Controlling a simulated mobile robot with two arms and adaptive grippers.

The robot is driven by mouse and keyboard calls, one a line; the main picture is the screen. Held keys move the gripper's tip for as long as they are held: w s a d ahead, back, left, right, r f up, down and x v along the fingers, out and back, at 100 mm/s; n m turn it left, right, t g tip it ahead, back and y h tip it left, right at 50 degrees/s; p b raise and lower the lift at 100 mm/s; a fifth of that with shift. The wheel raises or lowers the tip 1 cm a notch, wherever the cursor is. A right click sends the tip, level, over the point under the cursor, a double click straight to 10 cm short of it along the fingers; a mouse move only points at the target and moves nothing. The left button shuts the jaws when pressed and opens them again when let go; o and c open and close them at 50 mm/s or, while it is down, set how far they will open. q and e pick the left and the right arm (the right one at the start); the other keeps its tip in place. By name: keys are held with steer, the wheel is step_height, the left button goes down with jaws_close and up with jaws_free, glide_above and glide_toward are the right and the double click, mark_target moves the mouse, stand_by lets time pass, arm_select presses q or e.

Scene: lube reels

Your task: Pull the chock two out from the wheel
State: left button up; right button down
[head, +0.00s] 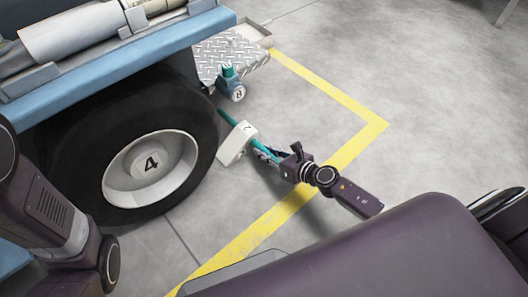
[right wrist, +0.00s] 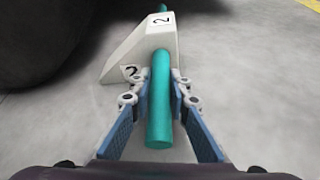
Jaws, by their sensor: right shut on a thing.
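Chock two (head: 237,143) is a white wedge marked 2 with a teal bar handle (head: 265,151), on the floor just right of the black wheel (head: 152,165) marked 4. My right gripper (head: 268,154) is shut on the handle, on the side away from the wheel. In the right wrist view the chock (right wrist: 150,48) is straight ahead, and the handle (right wrist: 160,105) runs between the fingers (right wrist: 160,93). The tire (right wrist: 45,40) is at the upper left there. I cannot tell whether the chock touches the tire. My left gripper is not in view.
The blue vehicle frame (head: 110,70) is above the wheel. A yellow floor line (head: 352,150) borders open grey floor at the right.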

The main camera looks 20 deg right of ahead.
steer(key=c, duration=1.7)
jaws_free()
steer(key=shift+c, duration=0.2)
steer(key=v, duration=1.2)
steer(key=shift+s, duration=0.1)
